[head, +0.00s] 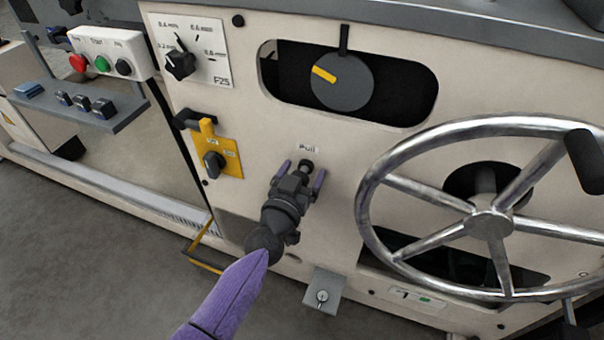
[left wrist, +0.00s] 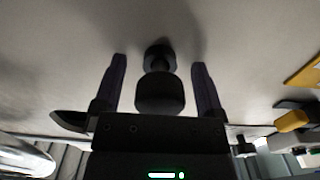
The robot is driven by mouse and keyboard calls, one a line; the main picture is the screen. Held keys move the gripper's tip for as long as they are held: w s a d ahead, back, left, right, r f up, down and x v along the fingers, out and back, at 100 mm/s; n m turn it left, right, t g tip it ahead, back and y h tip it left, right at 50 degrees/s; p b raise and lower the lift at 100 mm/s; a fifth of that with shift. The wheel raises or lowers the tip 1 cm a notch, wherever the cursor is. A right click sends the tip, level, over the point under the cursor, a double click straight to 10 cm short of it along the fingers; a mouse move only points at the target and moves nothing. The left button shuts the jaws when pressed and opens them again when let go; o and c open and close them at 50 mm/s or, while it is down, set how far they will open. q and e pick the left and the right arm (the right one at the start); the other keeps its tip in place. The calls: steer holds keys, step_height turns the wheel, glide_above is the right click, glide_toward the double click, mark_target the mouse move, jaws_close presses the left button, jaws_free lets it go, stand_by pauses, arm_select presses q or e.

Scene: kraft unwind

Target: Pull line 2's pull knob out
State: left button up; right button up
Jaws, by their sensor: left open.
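The black pull knob (head: 307,166) sticks out of the cream machine panel just under a small "Pull" label (head: 308,149). My left gripper (head: 302,175) is open in front of it, with one purple finger on either side. In the left wrist view the knob (left wrist: 159,92) stands between the two fingers of the left gripper (left wrist: 160,70), with a gap on each side. The knob's stem runs to a round collar on the panel. My right gripper is not in view.
A large metal handwheel (head: 489,224) stands out close on the right. A yellow plate with a black rotary switch (head: 213,163) is on the left. A dial in a dark window (head: 343,82) is above. A small grey bracket (head: 323,292) juts out below.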

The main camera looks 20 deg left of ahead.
arm_select(q)
jaws_close()
steer(key=shift+s, duration=0.15)
steer(key=shift+s+r+p, duration=0.1)
steer(key=shift+s+p, duration=0.55)
steer(key=shift+s, duration=0.5)
steer(key=shift+s+f, duration=0.25)
steer(key=shift+s, duration=0.1)
steer(key=shift+c, duration=1.8)
jaws_free()
steer(key=o, duration=0.4)
steer(key=shift+s+r, duration=0.1)
steer(key=shift+s, duration=0.05)
steer(key=shift+c, duration=0.2)
